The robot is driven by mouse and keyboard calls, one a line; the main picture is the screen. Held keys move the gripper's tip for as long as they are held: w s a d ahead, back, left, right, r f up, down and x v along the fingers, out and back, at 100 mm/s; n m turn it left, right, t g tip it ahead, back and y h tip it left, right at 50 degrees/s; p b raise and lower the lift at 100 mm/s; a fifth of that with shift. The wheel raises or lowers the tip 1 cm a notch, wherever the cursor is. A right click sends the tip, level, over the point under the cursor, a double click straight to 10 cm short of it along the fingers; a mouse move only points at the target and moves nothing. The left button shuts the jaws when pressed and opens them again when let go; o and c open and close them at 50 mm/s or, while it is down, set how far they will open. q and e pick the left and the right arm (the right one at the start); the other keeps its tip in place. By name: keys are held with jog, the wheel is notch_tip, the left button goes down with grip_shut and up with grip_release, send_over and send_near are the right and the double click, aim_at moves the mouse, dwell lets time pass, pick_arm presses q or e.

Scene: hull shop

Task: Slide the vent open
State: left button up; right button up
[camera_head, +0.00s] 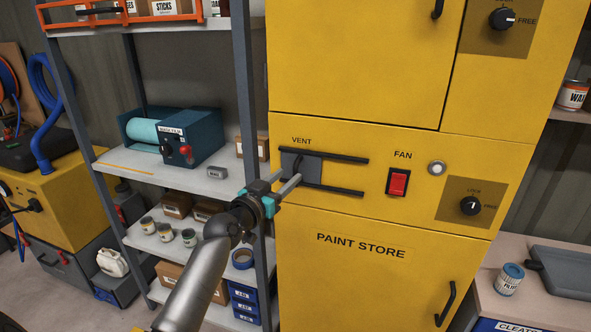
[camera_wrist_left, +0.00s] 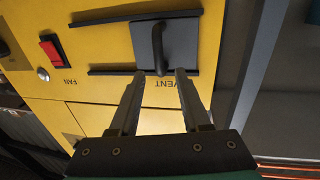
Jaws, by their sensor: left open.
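The vent slide (camera_head: 304,166) is a dark grey plate with a raised handle, set between two black horizontal rails (camera_head: 345,191) on the yellow paint store cabinet (camera_head: 372,275). The plate sits at the left end of the rails. In the left wrist view the handle of the vent slide (camera_wrist_left: 159,46) stands just beyond my fingertips. My left gripper (camera_head: 292,182) is open in front of the plate; in the left wrist view its fingers (camera_wrist_left: 166,76) are apart, with nothing between them. I cannot tell whether a fingertip touches the handle. My right gripper is out of view.
Right of the rails are a red fan switch (camera_head: 398,183), a round button (camera_head: 437,168) and a black knob (camera_head: 471,205). A metal shelf (camera_head: 170,172) with a teal machine (camera_head: 172,134) and cans stands left. A bench (camera_head: 520,312) with a filter can (camera_head: 509,280) is right.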

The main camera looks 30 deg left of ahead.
aim_at(294, 169)
pick_arm(q)
jog(key=shift+w+a, duration=0.1)
jog(key=shift+w, duration=2.45)
grip_shut()
jog(key=shift+r, duration=0.25)
